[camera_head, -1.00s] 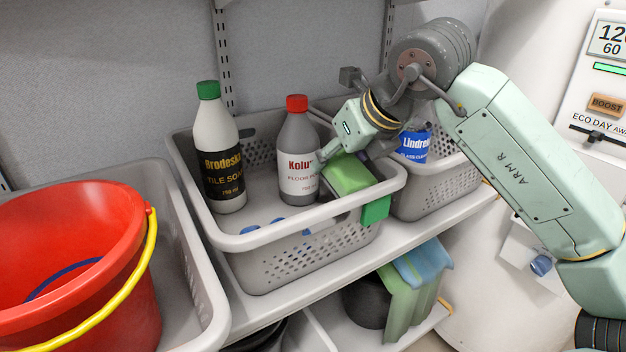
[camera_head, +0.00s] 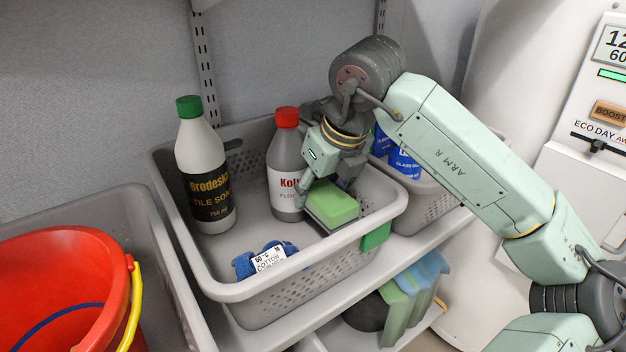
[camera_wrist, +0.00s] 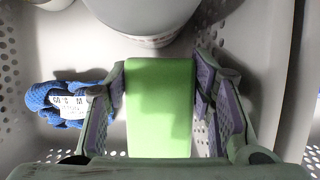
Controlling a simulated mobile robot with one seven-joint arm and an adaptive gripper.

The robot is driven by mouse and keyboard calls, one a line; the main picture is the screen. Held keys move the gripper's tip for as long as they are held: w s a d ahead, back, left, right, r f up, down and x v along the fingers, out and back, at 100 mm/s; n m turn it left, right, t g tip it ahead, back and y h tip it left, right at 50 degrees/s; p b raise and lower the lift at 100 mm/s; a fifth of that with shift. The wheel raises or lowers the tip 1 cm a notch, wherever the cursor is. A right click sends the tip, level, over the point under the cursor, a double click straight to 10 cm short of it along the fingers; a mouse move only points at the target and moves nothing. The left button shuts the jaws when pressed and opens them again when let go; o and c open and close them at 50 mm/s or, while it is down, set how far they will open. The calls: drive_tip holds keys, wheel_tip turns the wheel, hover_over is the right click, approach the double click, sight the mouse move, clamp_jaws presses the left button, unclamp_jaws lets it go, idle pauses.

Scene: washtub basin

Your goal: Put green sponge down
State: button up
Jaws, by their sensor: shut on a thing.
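The green sponge (camera_head: 338,205) is a flat block, held low in the front right part of the grey perforated basket (camera_head: 345,247). My gripper (camera_head: 325,190) reaches down into the basket from above and is shut on the sponge. In the wrist view the sponge (camera_wrist: 160,110) lies lengthwise between the two purple-padded fingers. I cannot tell whether its underside touches the basket floor.
In the basket stand a white Brodeska bottle (camera_head: 205,165) and a grey Kolu bottle (camera_head: 287,165), close to my gripper. A blue cotton cloth (camera_head: 250,262) lies at the front. A red bucket (camera_head: 65,290) stands left; another basket (camera_head: 430,200) stands right.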

sight(329, 196)
drive_tip(key=shift+f+b, duration=0.5)
drive_tip(key=shift+b, duration=0.1)
drive_tip(key=shift+f, duration=0.1)
drive_tip(key=o, duration=0.8)
drive_tip(key=shift+c, duration=0.2)
drive_tip(key=shift+r+p, duration=0.4)
drive_tip(key=shift+r, duration=0.1)
drive_tip(key=v, duration=0.7)
drive_tip(key=shift+s+r+p, duration=0.15)
drive_tip(key=shift+r+p, duration=0.15)
drive_tip(key=shift+r, duration=0.1)
